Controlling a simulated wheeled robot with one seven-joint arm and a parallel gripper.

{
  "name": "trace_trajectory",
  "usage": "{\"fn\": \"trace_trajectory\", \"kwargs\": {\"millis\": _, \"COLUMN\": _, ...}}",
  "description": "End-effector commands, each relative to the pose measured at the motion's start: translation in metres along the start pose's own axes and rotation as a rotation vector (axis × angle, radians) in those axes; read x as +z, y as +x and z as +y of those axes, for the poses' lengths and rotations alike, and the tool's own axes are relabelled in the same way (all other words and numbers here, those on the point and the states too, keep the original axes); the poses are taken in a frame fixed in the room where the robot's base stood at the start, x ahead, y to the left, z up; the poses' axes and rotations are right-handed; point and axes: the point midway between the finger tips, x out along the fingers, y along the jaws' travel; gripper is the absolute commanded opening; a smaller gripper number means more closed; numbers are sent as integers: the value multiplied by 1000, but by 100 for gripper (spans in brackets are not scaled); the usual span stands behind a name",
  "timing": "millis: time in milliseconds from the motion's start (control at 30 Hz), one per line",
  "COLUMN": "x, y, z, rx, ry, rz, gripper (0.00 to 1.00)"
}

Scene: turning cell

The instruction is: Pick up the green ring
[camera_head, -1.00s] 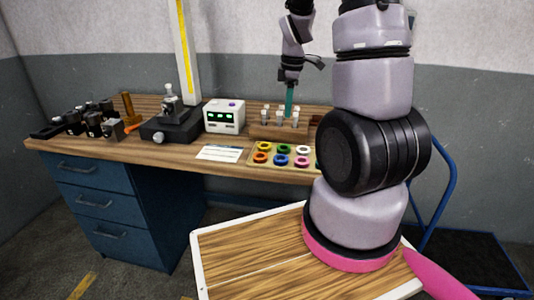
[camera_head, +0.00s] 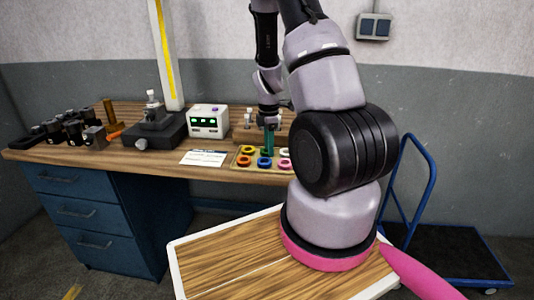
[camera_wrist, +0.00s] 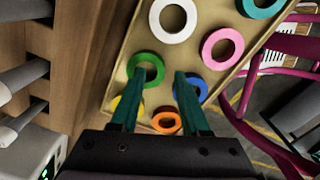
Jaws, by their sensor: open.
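The green ring (camera_wrist: 144,58) lies flat in a shallow tan tray (camera_wrist: 118,78), between the yellow and white rings of its row. My gripper (camera_wrist: 158,75) is open and empty, its two teal fingers pointing down over the tray. In the wrist view the left fingertip overlaps the lower left of the green ring, and the right fingertip is to its right, near the blue ring. Their height above the ring is hard to tell. In the head view my gripper (camera_head: 269,150) is over the tray's back row and largely hides the green ring.
Neighbouring rings are white (camera_wrist: 172,38), yellow (camera_wrist: 121,100), blue (camera_wrist: 202,88), orange (camera_wrist: 166,128) and pink (camera_wrist: 234,40). A teal ring (camera_wrist: 262,13) lies farther off. A wooden rack (camera_head: 236,134) stands behind the tray. A white device (camera_head: 208,122) and paper sheet (camera_head: 203,158) are left.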

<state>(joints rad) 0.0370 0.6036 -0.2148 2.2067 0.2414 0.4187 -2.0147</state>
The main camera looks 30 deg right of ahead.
Motion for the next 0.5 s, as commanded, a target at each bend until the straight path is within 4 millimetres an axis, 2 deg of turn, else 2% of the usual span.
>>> {"fn": "trace_trajectory", "kwargs": {"millis": 133, "x": -1, "y": 15, "z": -1, "rx": -2, "ry": -1, "rz": 0, "gripper": 46}}
{"fn": "trace_trajectory", "kwargs": {"millis": 367, "x": -1, "y": 17, "z": 0, "rx": 1, "ry": -2, "rz": 1, "gripper": 46}}
{"fn": "trace_trajectory", "kwargs": {"millis": 400, "x": -1, "y": 16, "z": 0, "rx": 1, "ry": -2, "rz": 1, "gripper": 38}}
{"fn": "trace_trajectory", "kwargs": {"millis": 467, "x": -1, "y": 16, "z": 0, "rx": 0, "ry": -2, "rz": 1, "gripper": 15}}
{"fn": "trace_trajectory", "kwargs": {"millis": 500, "x": -1, "y": 16, "z": 0, "rx": 0, "ry": -2, "rz": 1, "gripper": 0}}
